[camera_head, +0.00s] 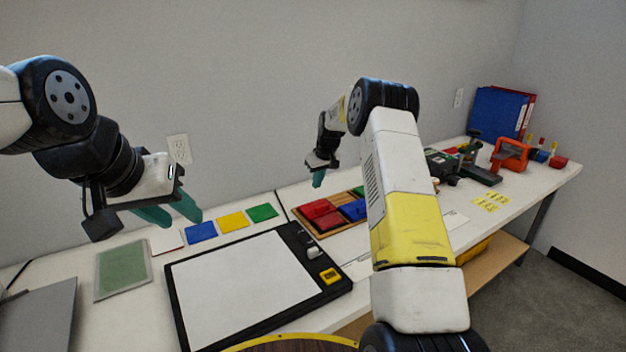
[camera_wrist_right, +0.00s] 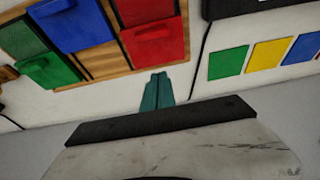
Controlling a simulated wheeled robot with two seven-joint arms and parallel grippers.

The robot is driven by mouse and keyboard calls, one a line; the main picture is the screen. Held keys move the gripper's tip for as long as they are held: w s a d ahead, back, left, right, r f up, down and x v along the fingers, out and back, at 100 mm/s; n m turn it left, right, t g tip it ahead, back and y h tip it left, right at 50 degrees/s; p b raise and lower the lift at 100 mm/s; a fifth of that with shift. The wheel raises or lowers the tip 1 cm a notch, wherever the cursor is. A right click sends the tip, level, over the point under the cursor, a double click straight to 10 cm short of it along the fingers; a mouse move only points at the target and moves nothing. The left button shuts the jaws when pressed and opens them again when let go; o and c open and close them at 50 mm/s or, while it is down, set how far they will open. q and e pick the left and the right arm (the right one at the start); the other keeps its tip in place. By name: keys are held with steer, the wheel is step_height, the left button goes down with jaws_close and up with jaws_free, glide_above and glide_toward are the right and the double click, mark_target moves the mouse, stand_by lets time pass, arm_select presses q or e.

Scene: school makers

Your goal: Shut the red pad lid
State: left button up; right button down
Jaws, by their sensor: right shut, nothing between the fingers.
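The red pad (camera_head: 320,213) sits in a wooden tray (camera_head: 314,232) at the middle of the table. In the right wrist view a darker red face (camera_wrist_right: 143,10) shows beside a brighter red part with a raised tab, the lid (camera_wrist_right: 156,42); the lid appears open, its angle unclear. My right gripper (camera_head: 318,180) is shut and empty, above and behind the tray; its teal fingertips (camera_wrist_right: 159,76) show together just off the tray edge near the red lid. My left gripper (camera_head: 176,216) is open and empty over the table's back left.
Blue (camera_head: 353,209) and green pads (camera_wrist_right: 52,70) share the tray. Blue, yellow (camera_head: 233,221) and green cards lie left of it. A black-framed white board (camera_head: 245,285) lies in front. An orange tool (camera_head: 510,155) stands far right. My right arm hides part of the table.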

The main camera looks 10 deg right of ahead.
mark_target(312, 203)
steer(key=x, duration=0.7)
steer(key=shift+f, duration=0.15)
steer(key=shift+s+d, duration=0.35)
steer(key=shift+s, duration=0.55)
steer(key=shift+s+d, duration=0.35)
steer(key=shift+s, duration=0.5)
